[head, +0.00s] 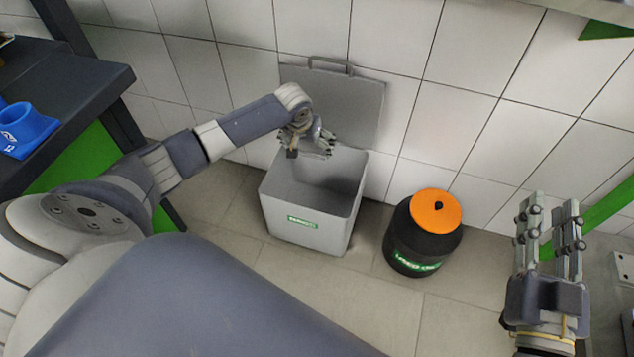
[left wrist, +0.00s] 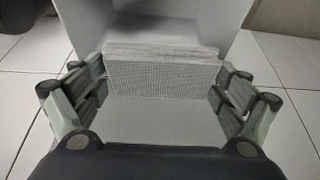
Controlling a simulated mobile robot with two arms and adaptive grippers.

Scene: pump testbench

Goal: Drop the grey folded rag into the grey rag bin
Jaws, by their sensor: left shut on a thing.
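The grey rag bin (head: 285,212) stands on the floor against the tiled wall, with its lid (head: 350,108) raised against the wall. My left gripper (head: 310,148) is over the bin's opening, near its back rim. In the left wrist view the grey folded rag (left wrist: 163,76) sits between the fingers of my left gripper (left wrist: 160,82), which is shut on it. Pale bin walls (left wrist: 150,20) show around the rag. In the head view the rag is mostly hidden by the fingers. My right gripper (head: 551,210) is open and empty at the right, away from the bin.
A black round container (head: 425,245) with an orange lid (head: 436,210) stands right of the bin. A dark bench (head: 60,85) with a blue part (head: 25,130) is at the left. Tiled floor in front of the bin is clear.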

